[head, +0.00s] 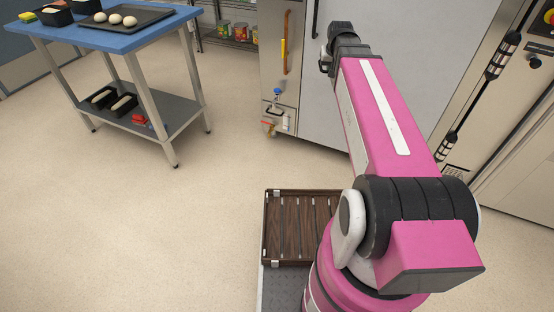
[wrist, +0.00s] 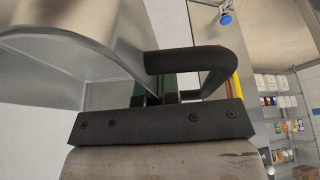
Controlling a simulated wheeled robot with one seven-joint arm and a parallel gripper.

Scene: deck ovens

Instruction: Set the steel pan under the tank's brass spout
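The steel pan (wrist: 70,45) fills the upper left of the wrist view, close to the camera, with a black looped handle (wrist: 205,58) on its right. My gripper (wrist: 155,95) has its green-padded fingers close together at the handle's lower end and looks shut on it.
A blue-topped table (head: 110,38) with a dark tray and pale round items stands at the left, with black tins on its lower shelf. A slatted brown crate (head: 298,225) sits beside my base. Open floor (head: 200,210) lies between table and cabinet. Shelves with cans (head: 235,30) stand behind.

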